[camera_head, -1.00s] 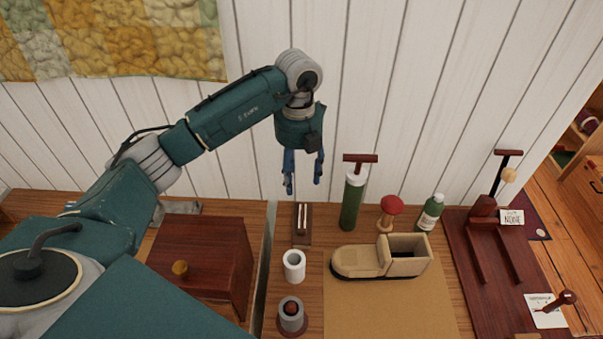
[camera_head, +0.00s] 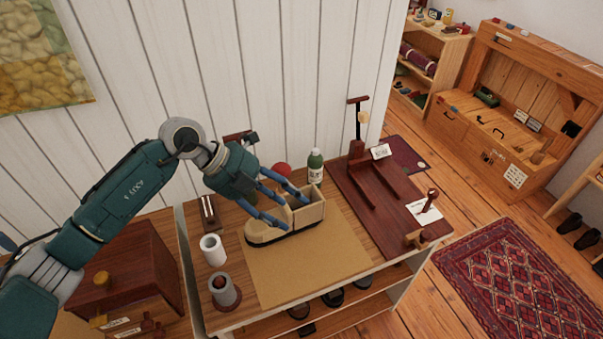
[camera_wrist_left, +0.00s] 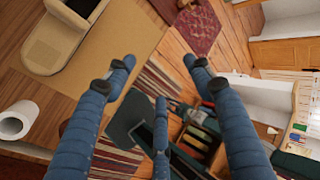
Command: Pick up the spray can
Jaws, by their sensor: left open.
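The spray can is most likely the green can with a pale label (camera_head: 315,167), upright at the back of the worktable near the wall. My left gripper (camera_head: 293,211) is open and empty. Its fingers point down and right over the wooden truck-shaped holder (camera_head: 268,234), in front of and left of the can. I cannot tell how high they are above the holder. In the left wrist view nothing is between the fingertips (camera_wrist_left: 160,68), and I do not make out the can there. My right gripper is not in view.
A red knob (camera_head: 281,169) stands left of the can, partly behind my gripper. A dark wooden stand (camera_head: 375,190) is to its right. The tan mat (camera_head: 300,270) has free room in front.

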